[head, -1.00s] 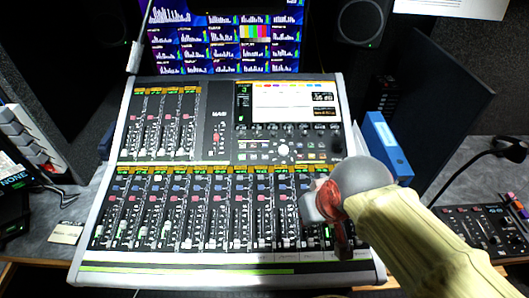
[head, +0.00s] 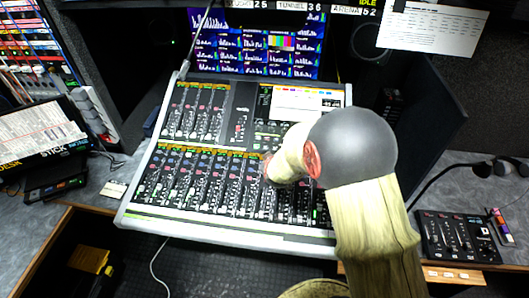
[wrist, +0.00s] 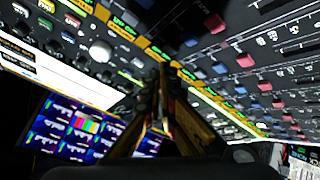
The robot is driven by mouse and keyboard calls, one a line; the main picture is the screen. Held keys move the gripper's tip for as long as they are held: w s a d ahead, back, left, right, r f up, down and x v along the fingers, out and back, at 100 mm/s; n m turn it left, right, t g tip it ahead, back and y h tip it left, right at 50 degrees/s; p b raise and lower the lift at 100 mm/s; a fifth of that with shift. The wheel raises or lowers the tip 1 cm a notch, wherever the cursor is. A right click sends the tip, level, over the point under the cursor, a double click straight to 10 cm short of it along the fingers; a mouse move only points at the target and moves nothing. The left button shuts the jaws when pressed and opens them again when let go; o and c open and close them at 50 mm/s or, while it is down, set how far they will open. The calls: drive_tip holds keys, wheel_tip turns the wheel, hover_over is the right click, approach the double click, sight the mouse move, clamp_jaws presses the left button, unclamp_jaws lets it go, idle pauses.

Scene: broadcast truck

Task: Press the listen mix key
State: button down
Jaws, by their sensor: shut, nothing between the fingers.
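The mixing console (head: 140,212) stands on the desk, with channel strips, rows of small keys and a lit screen (head: 296,103). No label is legible enough to tell which key is the listen mix key. In the head view my arm covers the console's right middle part and hides my gripper. In the wrist view my gripper (wrist: 164,72) is shut and empty, its fingertips over the console face near yellow label strips. A round white knob (wrist: 100,50) lies to the left of the fingertips. Whether the fingertips touch the panel cannot be told.
A monitor with level graphs (head: 255,55) stands behind the console; it also shows in the wrist view (wrist: 70,135). A thin boom (head: 196,42) rises at the console's back left. A small control box (head: 455,238) sits on the desk at right. A dark panel (head: 425,110) stands behind my arm.

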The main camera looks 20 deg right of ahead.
sight(275, 148)
drive_tip(key=w+d+r+n+t+h, duration=0.2)
drive_tip(key=w+r+t, duration=0.1)
drive_tip(key=r, duration=0.4)
drive_tip(key=shift+w+d+r+n, duration=0.3)
drive_tip(key=shift+w+r, duration=0.05)
drive_tip(key=shift+w, duration=0.05)
drive_tip(key=shift+f, duration=0.15)
drive_tip(key=w+f+b, duration=0.1)
drive_tip(key=f+b, duration=0.1)
drive_tip(key=w+d+f+b, duration=0.1)
drive_tip(key=f+b, duration=0.1)
drive_tip(key=f, duration=0.1)
drive_tip(key=w+d+f+b, duration=0.1)
drive_tip(key=f+b, duration=0.1)
drive_tip(key=f, duration=0.1)
drive_tip(key=shift+b, duration=0.4)
idle(0.7)
drive_tip(key=shift+w+f+b, duration=0.1)
drive_tip(key=shift+f+b, duration=0.2)
drive_tip(key=shift+f, duration=0.05)
